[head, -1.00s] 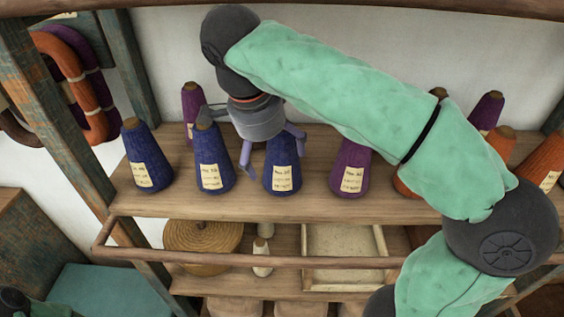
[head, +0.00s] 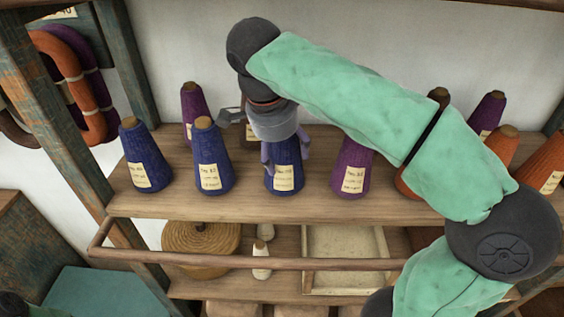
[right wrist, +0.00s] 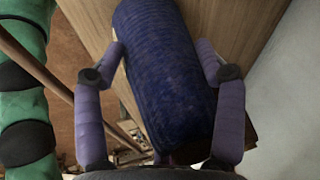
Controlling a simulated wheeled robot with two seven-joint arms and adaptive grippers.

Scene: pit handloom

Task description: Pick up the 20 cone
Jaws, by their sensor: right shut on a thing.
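A dark blue cone (head: 285,178) with a pale paper label stands upright at the front of the wooden shelf (head: 250,208), third from the left in the front row. My right gripper (head: 285,150) comes down from above and is shut on this cone, one purple finger on each side. In the right wrist view the blue cone (right wrist: 165,70) fills the space between the fingers of the right gripper (right wrist: 160,52). The gripper hides the cone's top in the head view. The label numbers are too small to read surely. My left gripper is not in view.
Two blue cones (head: 214,165) (head: 145,160) stand to the left and a purple cone (head: 352,172) close on the right. More purple and orange cones (head: 540,165) stand behind and at right. A wooden rail (head: 250,261) runs before the lower shelf, which holds a tray (head: 345,245).

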